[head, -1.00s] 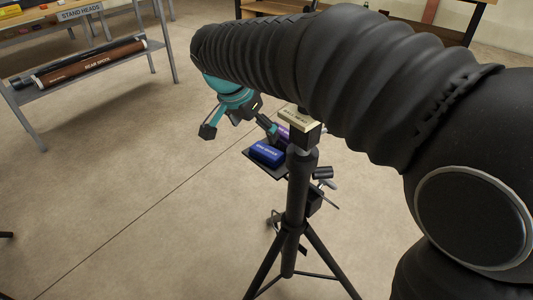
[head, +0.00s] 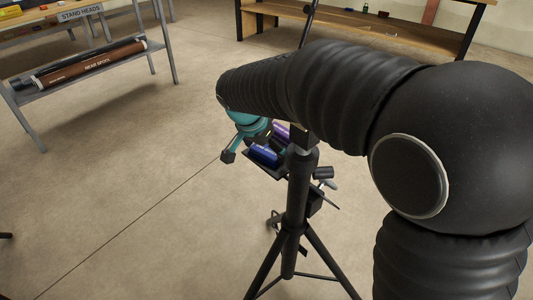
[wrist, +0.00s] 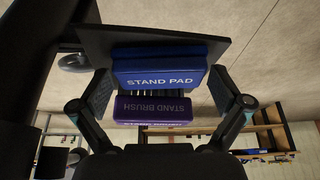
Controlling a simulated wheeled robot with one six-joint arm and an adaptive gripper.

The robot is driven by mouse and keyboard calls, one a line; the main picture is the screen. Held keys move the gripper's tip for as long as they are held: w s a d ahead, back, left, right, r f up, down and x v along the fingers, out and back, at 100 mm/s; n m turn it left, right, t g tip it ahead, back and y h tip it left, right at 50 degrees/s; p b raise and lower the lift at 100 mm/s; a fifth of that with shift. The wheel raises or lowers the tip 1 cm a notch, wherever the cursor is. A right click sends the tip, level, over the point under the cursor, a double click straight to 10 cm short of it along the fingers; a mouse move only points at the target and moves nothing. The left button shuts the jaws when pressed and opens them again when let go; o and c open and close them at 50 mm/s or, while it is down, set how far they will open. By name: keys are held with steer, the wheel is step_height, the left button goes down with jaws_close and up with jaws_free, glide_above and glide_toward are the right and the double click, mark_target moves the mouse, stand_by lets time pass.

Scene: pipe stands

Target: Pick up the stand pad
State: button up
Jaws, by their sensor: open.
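The blue stand pad (head: 265,154) sits on a small dark tray fixed to the black tripod stand in the head view. In the wrist view the stand pad (wrist: 160,78) shows its white label, with the dark tray (wrist: 222,47) behind it. A purple stand brush (wrist: 152,108) lies beside the pad, nearer my gripper in the picture; it also shows in the head view (head: 281,131). My gripper (wrist: 162,93) is open, one finger on each side of the pad and brush. Gaps show beside the pad; I see no clear finger contact.
The tripod stand (head: 298,205) rises right beside the tray, with knobs on its column. A grey rack (head: 85,75) with dark and brown rolls stands at left. A wooden bench (head: 375,25) stands at the back.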

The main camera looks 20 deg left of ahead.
mark_target(265, 151)
steer(key=c, duration=0.9)
step_height(265, 151, up, 10)
steer(key=shift+p, duration=0.45)
